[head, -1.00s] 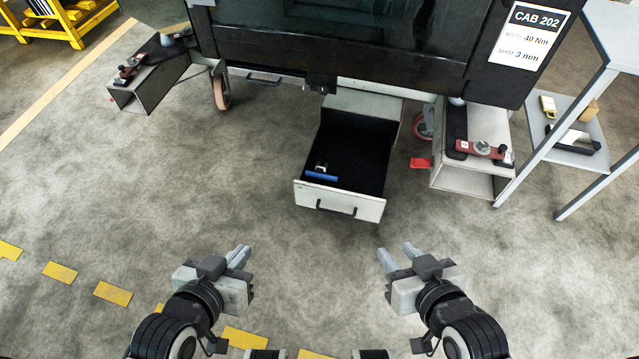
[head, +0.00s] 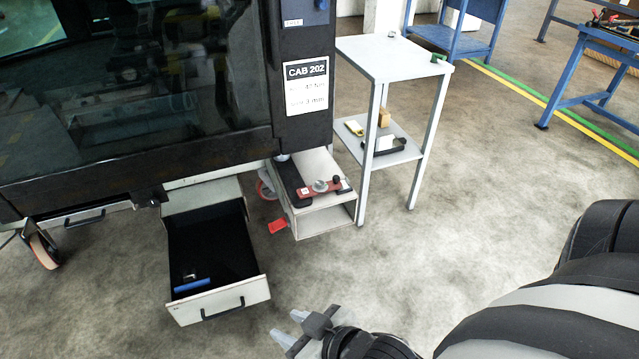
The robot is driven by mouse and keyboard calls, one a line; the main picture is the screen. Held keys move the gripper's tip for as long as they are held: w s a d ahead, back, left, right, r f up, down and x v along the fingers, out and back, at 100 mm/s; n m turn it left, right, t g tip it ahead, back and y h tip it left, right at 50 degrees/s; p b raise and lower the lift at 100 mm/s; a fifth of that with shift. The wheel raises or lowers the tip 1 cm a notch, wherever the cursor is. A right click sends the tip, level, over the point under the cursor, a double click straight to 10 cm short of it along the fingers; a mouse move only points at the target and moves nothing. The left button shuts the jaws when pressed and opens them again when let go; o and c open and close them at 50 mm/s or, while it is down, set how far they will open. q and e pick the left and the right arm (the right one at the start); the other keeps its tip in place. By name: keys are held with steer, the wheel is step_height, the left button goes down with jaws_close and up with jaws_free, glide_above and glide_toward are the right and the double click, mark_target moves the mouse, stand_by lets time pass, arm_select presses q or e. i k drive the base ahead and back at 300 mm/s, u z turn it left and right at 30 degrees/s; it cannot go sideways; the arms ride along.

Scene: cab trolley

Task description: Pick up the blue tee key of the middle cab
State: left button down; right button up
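The blue tee key (head: 192,286) lies in the open drawer (head: 235,294) under the cab marked CAB 202 (head: 307,87). It rests near the drawer's front left corner on the dark floor. A small black and white piece shows just behind its blue bar; I cannot tell whether it is part of the key. My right gripper (head: 288,325) is open and empty, in front of the drawer and to its right, apart from it. My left gripper is out of the head view.
A grey shelf table (head: 385,62) stands behind. A blue bench (head: 600,60) is at the far right. The floor in front is clear.

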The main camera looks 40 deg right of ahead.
mark_target(194, 286)
steer(key=u, duration=0.25)
steer(key=k, duration=0.35)
steer(key=u, duration=1.25)
steer(key=i, duration=0.5)
steer(key=z, duration=0.65)
steer(key=i, duration=1.25)
steer(key=z, duration=1.3)
steer(key=i, duration=0.3)
steer(key=z, duration=0.1)
